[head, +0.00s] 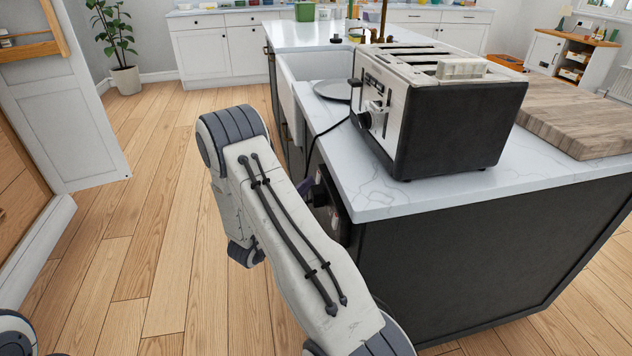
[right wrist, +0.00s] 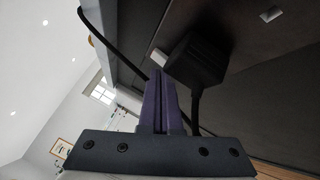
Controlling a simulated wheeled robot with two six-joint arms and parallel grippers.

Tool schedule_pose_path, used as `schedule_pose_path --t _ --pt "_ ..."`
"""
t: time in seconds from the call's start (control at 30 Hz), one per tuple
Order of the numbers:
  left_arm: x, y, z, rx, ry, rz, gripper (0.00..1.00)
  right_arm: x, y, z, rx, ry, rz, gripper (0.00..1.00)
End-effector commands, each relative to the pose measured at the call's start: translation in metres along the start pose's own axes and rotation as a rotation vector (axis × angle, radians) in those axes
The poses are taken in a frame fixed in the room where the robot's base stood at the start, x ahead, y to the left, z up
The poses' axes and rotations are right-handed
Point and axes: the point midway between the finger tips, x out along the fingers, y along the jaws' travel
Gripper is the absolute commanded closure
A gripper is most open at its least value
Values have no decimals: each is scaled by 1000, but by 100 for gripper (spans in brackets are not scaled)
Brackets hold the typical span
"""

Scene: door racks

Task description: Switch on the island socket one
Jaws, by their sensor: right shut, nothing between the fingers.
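In the right wrist view a black plug (right wrist: 197,60) with a cable sits in the dark panel. A small white switch (right wrist: 158,57) shows just left of the plug. My right gripper (right wrist: 160,78) is shut and empty, its purple fingers pointing at the panel close to the switch and plug. I cannot tell whether the fingertips touch the switch. My left gripper is out of view.
A toaster (head: 435,105) stands on the island worktop (head: 400,197) above, with its black cable running over the edge. A wooden board (head: 575,115) lies to the right. The wooden floor (head: 160,240) left of the island is clear. An open white door (head: 65,110) stands at left.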

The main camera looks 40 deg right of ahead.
Motion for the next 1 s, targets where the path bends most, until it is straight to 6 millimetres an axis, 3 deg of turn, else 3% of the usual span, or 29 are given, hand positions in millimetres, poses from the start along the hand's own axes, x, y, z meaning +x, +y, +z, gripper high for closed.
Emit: schedule_pose_path --t 1.0 --pt "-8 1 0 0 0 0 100 -9 6 -6 0 0 0 100"
